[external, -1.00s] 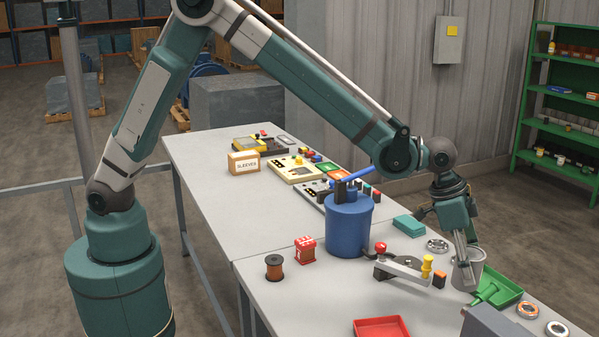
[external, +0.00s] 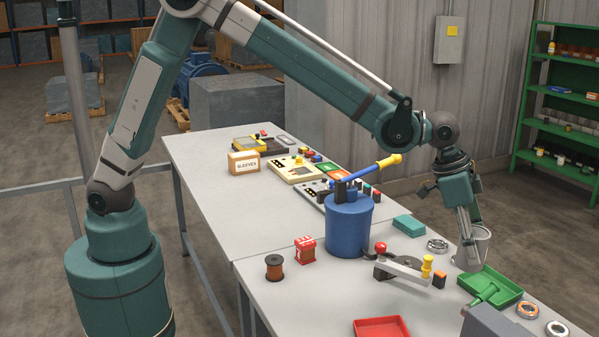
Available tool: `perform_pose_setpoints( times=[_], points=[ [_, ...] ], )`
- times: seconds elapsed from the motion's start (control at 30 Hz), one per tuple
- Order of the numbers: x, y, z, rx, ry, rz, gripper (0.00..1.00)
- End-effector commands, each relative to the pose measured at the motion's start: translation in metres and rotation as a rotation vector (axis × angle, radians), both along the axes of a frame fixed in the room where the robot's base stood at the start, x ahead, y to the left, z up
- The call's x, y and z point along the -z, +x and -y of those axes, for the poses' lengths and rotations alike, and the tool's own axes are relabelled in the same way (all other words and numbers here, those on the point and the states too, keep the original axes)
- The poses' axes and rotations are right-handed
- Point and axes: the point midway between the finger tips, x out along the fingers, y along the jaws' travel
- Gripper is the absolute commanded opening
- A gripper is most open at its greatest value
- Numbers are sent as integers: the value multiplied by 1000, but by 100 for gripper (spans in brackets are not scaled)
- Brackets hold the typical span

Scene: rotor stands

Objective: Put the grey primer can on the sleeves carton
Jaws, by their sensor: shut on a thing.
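The grey primer can (external: 467,256) is at the right of the external view, held by my gripper (external: 473,240). The gripper points down, with its fingers shut on the can near its rim. The can appears raised above the table, near the green tray, slightly tilted in the picture. The sleeves carton (external: 244,163) is a small tan box with a white label reading SLEEVES. It stands upright on the far table, well to the left of my gripper, and its top looks bare.
A blue drum with a yellow-tipped lever (external: 350,230) stands between the can and the carton. Near it are control boxes (external: 295,170), a teal block (external: 409,226), a metal ring (external: 437,246) and a clamp fixture (external: 402,268). A green tray (external: 508,287) lies beneath at right.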

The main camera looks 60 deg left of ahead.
Motion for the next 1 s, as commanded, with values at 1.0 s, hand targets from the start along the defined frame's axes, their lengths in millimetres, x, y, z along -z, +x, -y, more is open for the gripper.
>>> perform_pose_setpoints(
  times=[1.0],
  points=[
    [-64, 88, -154, -230, 3, -2, 25]
  ],
)
